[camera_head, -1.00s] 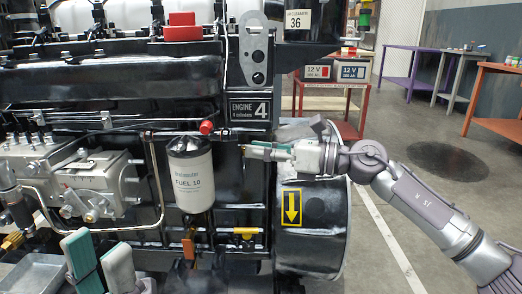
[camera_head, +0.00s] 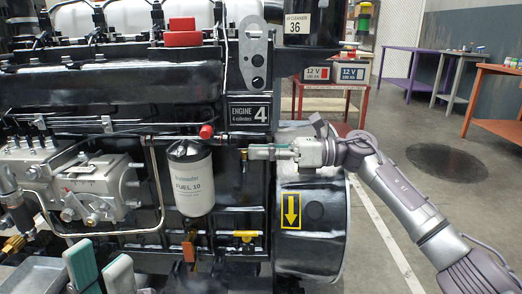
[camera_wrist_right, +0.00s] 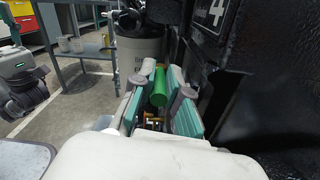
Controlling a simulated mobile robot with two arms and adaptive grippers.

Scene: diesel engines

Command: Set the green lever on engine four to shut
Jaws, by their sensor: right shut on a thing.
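Engine four carries a black "ENGINE 4" plate (camera_head: 249,112). My right gripper (camera_head: 259,152) is at the engine's right side, just below this plate, with its fingers pointing left. In the right wrist view, it (camera_wrist_right: 160,100) is shut on the green lever (camera_wrist_right: 159,87), whose green handle lies between the two pads. A brass fitting shows just beyond the fingers. In the head view the fingers hide the lever handle. My left gripper (camera_head: 100,268) is at the bottom left, its two fingers apart and empty, in front of the engine.
A white fuel filter (camera_head: 190,182) hangs left of the right gripper. A red knob (camera_head: 206,132) sits above, and a yellow valve handle (camera_head: 245,236) and an orange lever (camera_head: 190,247) sit lower. A round housing with a yellow arrow (camera_head: 290,209) is below my right wrist.

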